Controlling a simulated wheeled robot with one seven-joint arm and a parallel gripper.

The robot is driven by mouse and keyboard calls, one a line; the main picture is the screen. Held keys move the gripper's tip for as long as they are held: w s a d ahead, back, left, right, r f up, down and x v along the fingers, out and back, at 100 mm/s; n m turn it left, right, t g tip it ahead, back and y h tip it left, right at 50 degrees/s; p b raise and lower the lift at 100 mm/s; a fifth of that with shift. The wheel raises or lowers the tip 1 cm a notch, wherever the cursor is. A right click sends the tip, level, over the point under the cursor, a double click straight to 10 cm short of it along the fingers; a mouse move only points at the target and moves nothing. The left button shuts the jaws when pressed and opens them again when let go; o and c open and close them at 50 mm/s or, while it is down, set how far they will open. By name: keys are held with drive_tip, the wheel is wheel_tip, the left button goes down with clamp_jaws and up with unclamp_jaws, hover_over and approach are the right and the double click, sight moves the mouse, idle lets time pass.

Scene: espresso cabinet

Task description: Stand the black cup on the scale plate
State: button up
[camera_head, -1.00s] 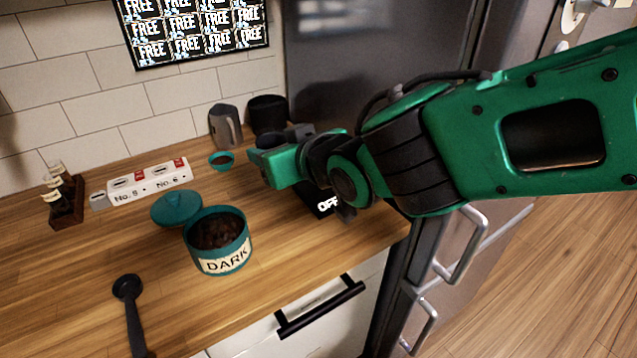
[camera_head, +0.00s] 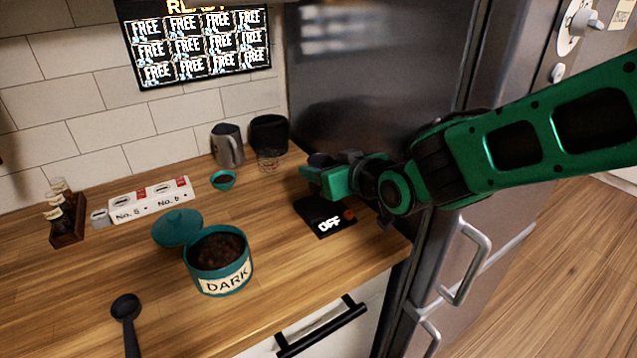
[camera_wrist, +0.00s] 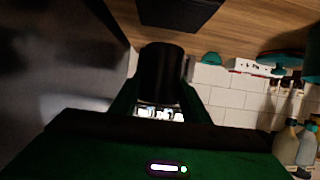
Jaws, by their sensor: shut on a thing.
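My gripper (camera_head: 318,174) is shut on the black cup (camera_head: 320,159). In the head view only the cup's dark top shows above the green fingers. In the wrist view the black cup (camera_wrist: 160,72) sits between the fingers. The black scale (camera_head: 318,210), with "OFF" on its display, lies on the counter near its right end. The cup is above the scale's far side and appears apart from it. A dark square slab, likely the scale (camera_wrist: 180,12), shows at the top of the wrist view.
A fridge (camera_head: 375,75) stands close on the right. Behind are a metal pitcher (camera_head: 228,148), a black container (camera_head: 268,133) and a clear glass (camera_head: 270,160). A small teal bowl (camera_head: 223,180) and the "DARK" canister (camera_head: 222,280) are left. Counter between canister and scale is clear.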

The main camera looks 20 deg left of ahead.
drive_tip(key=shift+f, duration=1.95)
drive_tip(key=o, duration=1.1)
drive_tip(key=shift+f, duration=0.15)
drive_tip(key=v, duration=1.2)
drive_tip(key=shift+r, duration=0.2)
drive_tip(key=shift+w, duration=0.1)
